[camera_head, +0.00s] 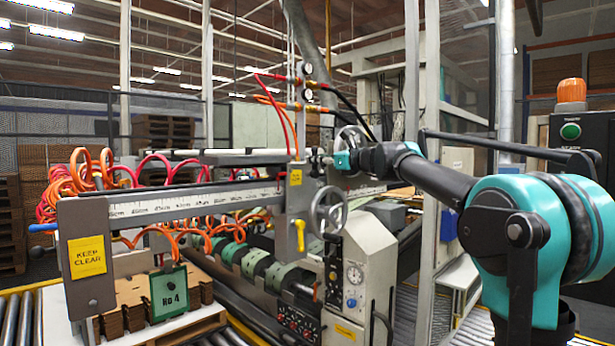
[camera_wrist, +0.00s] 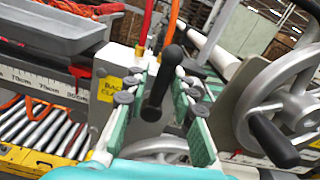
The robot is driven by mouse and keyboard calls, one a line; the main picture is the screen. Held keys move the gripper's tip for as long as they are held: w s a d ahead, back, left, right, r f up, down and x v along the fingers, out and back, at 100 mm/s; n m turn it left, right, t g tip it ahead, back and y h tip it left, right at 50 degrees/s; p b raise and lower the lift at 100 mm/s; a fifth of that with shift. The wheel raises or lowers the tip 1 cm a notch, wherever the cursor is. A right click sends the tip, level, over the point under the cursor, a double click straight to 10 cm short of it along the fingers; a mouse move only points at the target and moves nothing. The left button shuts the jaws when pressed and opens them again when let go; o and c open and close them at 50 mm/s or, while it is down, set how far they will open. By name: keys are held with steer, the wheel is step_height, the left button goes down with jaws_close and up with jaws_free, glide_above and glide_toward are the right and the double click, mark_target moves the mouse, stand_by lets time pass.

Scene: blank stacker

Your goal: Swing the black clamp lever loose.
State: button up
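The black clamp lever (camera_wrist: 161,84) shows in the wrist view as a rounded black handle, rising from a dark lower end to a thicker top. My gripper (camera_wrist: 159,72) is open, with one green-padded finger on each side of the lever. Gaps show between the lever and both fingers, and I see no clear contact. In the head view my gripper (camera_head: 343,160) is at the measuring beam's carriage, above the front handwheel. I cannot make out the lever there; my gripper and the carriage parts crowd that spot.
A grey handwheel (camera_wrist: 290,95) with a black handle (camera_wrist: 272,140) stands close right of my gripper. A red hose (camera_wrist: 147,22) rises just beyond the lever. The scaled beam (camera_head: 190,202) runs left; a yellow lever (camera_head: 299,232) hangs below the carriage.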

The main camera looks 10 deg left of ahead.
steer(key=n, duration=0.2)
steer(key=s+a+f+n, duration=0.1)
steer(key=n, duration=0.1)
steer(key=s+a+n, duration=0.1)
steer(key=n, duration=0.2)
steer(key=shift+s+f, duration=0.2)
steer(key=shift+s, duration=0.05)
steer(key=n, duration=0.1)
steer(key=f+n, duration=0.1)
steer(key=n, duration=0.2)
steer(key=shift+s+a+f+n, duration=0.3)
steer(key=shift+s+f+n, duration=0.05)
steer(key=shift+s+n, duration=0.05)
steer(key=f+n, duration=0.1)
steer(key=n, duration=0.2)
steer(key=shift+s+a+f, duration=0.1)
steer(key=shift+s+f, duration=0.05)
steer(key=shift+f, duration=0.05)
steer(key=v, duration=0.9)
